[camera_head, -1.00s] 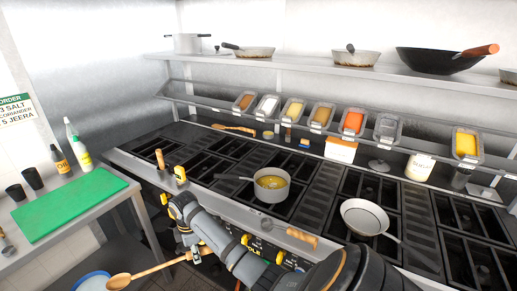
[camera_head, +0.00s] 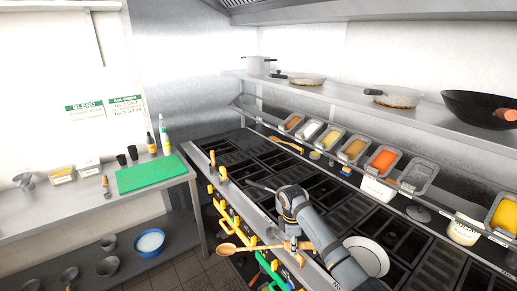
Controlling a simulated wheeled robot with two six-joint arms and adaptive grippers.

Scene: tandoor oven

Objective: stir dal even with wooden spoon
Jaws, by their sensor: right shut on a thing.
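My right gripper (camera_head: 291,244) is shut on the handle of a wooden spoon (camera_head: 229,249). The spoon lies nearly level across the picture, its bowl to the left, in front of the stove's front edge. My right arm hides nearly all of the dal pot; what looks like its handle (camera_head: 260,187) shows just left of the arm, over the burners. The dal itself is hidden. My left gripper is out of view.
A wooden utensil (camera_head: 286,144) lies at the stove's back, below several food containers. A side table with a green board (camera_head: 146,174) stands left. A blue bowl (camera_head: 150,243) sits on its lower shelf.

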